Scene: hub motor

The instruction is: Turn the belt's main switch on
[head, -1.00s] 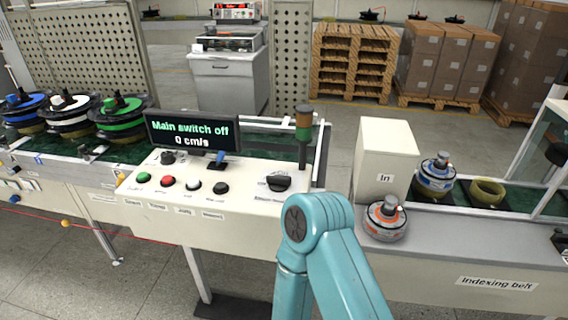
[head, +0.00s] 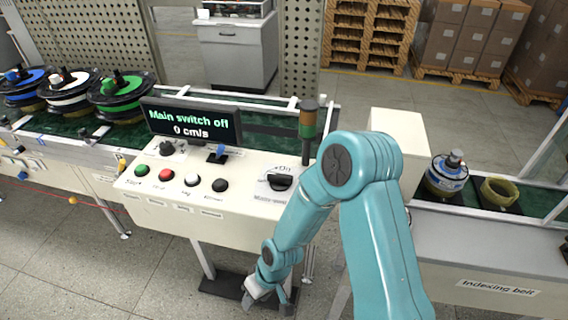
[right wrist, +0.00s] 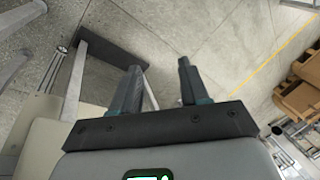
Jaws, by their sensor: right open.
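The control panel (head: 240,205) has a black rotary knob (head: 280,182) on a white plate at its right end, which I take for the main switch; its label is too blurred to read surely. The display (head: 190,124) reads "Main switch off" and "0 cm/s". My right gripper (head: 262,298) hangs below and in front of the panel, near the floor in the picture, well apart from the knob. In the right wrist view its two fingers (right wrist: 158,80) are spread and empty, with floor behind. My left gripper is not in view.
Green (head: 142,168), red, white and black buttons line the panel's front, with a small knob (head: 167,149) and a blue-tipped lever (head: 218,153) behind. A signal lamp (head: 308,120) stands by the rotary knob. The white box (head: 400,130) is partly behind my arm.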

